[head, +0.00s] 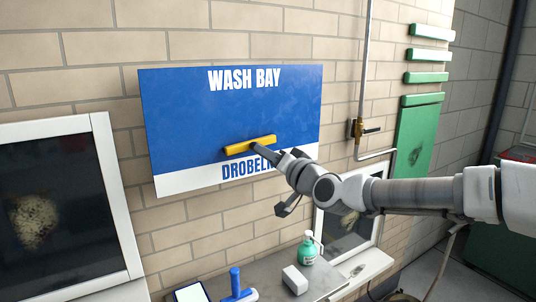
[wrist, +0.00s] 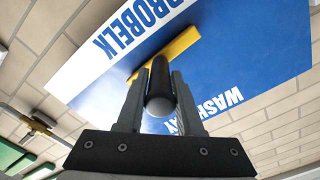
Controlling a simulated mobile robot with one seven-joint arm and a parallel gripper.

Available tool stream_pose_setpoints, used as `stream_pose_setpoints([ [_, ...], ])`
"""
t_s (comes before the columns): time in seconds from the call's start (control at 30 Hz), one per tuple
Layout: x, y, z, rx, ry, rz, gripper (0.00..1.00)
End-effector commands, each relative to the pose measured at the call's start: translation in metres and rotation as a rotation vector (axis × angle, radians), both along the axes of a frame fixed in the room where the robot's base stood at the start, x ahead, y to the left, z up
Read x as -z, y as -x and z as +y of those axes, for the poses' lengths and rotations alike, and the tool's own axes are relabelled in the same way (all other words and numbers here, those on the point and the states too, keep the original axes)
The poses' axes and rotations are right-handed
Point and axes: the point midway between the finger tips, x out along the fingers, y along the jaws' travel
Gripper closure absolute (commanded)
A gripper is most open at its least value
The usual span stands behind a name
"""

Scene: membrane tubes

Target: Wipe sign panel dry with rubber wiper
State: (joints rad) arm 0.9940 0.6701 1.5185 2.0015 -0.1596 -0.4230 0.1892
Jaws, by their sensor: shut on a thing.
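The sign panel (head: 200,120) hangs on the brick wall, blue with "WASH BAY" at the top and a white strip with partly covered lettering below. It also fills the upper part of the wrist view (wrist: 215,75). The rubber wiper has a yellow head (head: 250,146) lying along the lower blue part of the panel, right of its middle, slightly tilted. It looks in contact, but I cannot be sure. My gripper (wrist: 160,95) is shut on the wiper's dark round handle (wrist: 159,75). The rubber edge is hidden. I cannot make out any clear wet patches on the panel.
A grey ledge (head: 262,272) below holds a green bottle (head: 307,250), a pale block (head: 295,279) and a blue-handled tool (head: 236,286). A pipe with a valve (head: 357,129) runs right of the panel. White-framed panes (head: 123,200) stand left and lower right.

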Motion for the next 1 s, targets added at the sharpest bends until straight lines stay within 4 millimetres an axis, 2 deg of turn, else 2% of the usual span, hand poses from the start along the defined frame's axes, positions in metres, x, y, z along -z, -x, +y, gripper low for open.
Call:
stream_pose_setpoints([
  [0.57,-0.004,0.017,-0.011,0.000,-0.002,-0.003,1.00],
  [1.0,-0.054,0.016,-0.011,0.001,-0.001,-0.002,1.00],
])
